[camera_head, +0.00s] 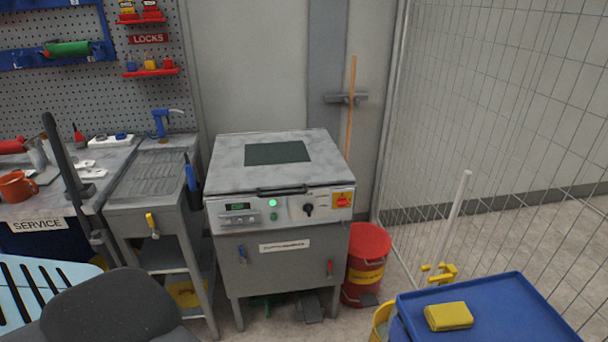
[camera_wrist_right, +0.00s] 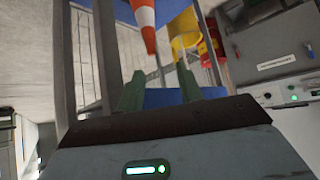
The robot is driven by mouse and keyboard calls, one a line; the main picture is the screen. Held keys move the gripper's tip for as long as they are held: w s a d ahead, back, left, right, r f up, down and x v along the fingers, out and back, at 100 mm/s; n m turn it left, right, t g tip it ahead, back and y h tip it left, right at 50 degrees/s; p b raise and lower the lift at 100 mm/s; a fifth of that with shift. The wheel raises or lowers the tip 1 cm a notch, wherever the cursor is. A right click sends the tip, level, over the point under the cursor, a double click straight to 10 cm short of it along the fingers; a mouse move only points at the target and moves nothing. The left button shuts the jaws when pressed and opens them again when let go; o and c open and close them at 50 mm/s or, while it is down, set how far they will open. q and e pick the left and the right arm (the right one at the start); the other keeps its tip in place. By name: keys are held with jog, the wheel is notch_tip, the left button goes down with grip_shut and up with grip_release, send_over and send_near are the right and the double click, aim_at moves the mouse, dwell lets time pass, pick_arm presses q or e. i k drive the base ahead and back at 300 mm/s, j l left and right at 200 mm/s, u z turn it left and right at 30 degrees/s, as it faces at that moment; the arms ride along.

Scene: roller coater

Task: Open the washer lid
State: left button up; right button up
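The washer (camera_head: 290,265) is a grey metal cabinet on legs in the middle of the head view. Its flat grey lid (camera_head: 225,160) lies shut on top, with a dark rectangular panel in it. A dark bar handle (camera_head: 282,190) runs along the lid's front edge, above a control strip with a green light and a black knob. In the right wrist view part of the washer (camera_wrist_right: 275,65) shows rotated at the right edge. My right gripper (camera_wrist_right: 160,88) is open and empty, its two fingers apart and clear of the washer. My left gripper is not in view.
A blue-topped cart (camera_head: 500,310) with a yellow sponge-like block (camera_head: 448,316) stands front right. A red bin (camera_head: 368,250) stands right of the washer. A grey bench (camera_head: 150,170) is at its left. A mesh fence (camera_head: 500,100) bounds the right. An orange-white cone (camera_wrist_right: 145,20) shows in the wrist view.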

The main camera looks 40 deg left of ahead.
aim_at(257, 162)
jog(key=u, duration=1.3)
